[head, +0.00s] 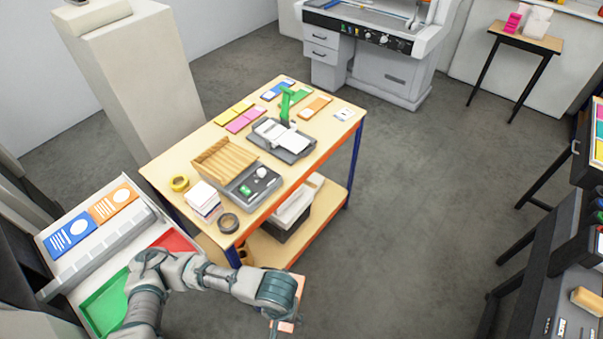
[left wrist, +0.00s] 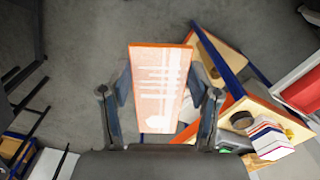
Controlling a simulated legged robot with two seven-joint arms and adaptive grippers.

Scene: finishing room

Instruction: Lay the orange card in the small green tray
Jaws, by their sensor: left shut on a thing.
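My left gripper (left wrist: 159,90) is shut on an orange-edged card (left wrist: 160,70). In the head view the card's pale orange edge (head: 298,293) shows beside the gripper, over the floor in front of the table. The small green tray (head: 103,306) is at the lower left of the head view, partly hidden by my arm; its visible part is empty. The card is well to the right of the tray and apart from it. My right gripper is not in view.
A red tray (head: 173,241) adjoins the green one. Behind them a rack holds a blue card (head: 70,234) and another orange card (head: 113,201). The wooden table (head: 165,165) carries cards, tape rolls and a green-handled press (head: 285,133). Open floor lies to the right.

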